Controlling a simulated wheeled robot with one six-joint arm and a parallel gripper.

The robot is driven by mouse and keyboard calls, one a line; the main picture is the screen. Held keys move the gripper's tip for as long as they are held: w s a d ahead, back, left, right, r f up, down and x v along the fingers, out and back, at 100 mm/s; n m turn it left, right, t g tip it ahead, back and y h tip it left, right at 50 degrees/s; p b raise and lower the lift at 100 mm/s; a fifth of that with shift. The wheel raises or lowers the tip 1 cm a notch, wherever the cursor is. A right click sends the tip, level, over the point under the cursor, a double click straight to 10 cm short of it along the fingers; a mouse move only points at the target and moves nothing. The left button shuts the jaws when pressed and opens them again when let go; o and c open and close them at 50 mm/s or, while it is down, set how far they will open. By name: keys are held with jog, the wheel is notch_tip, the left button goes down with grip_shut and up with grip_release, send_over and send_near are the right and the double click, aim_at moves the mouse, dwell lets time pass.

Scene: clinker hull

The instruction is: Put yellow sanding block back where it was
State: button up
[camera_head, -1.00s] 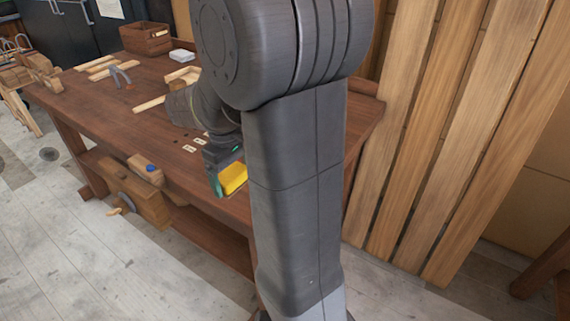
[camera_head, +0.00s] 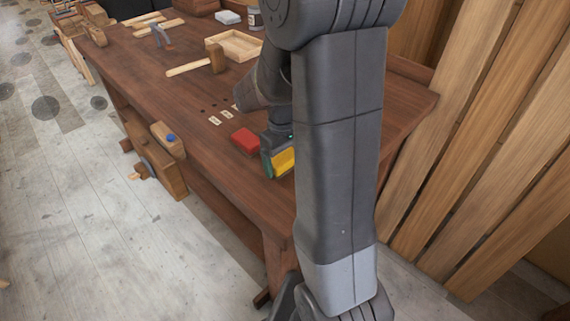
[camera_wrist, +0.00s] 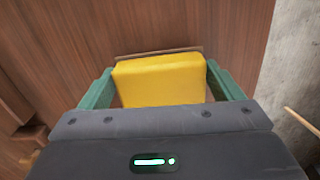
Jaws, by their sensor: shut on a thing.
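The yellow sanding block (camera_wrist: 160,80) is between the green fingers of my gripper (camera_wrist: 158,88) in the wrist view, and the gripper is shut on it. In the head view the yellow block (camera_head: 283,161) shows partly at my gripper (camera_head: 278,163), close over the near right part of the workbench (camera_head: 180,107). My arm hides part of the bench there. I cannot tell whether the block touches the bench top. A red block (camera_head: 245,141) lies on the bench just left of my gripper.
Small pale tags (camera_head: 215,120) and holes lie behind the red block. A mallet (camera_head: 216,58), a shallow wooden tray (camera_head: 236,45) and a white block (camera_head: 227,17) are farther back. A vise (camera_head: 168,140) juts from the bench's left side. Planks (camera_head: 480,130) lean at right.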

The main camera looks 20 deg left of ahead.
aim_at(283, 157)
jog(key=shift+f, duration=1.2)
jog(key=shift+f, duration=0.1)
jog(key=shift+f, duration=0.15)
jog(key=o, duration=1)
jog(key=shift+o, duration=0.2)
jog(key=r, duration=1.2)
jog(key=shift+a+r, duration=0.2)
jog(key=shift+r, duration=0.05)
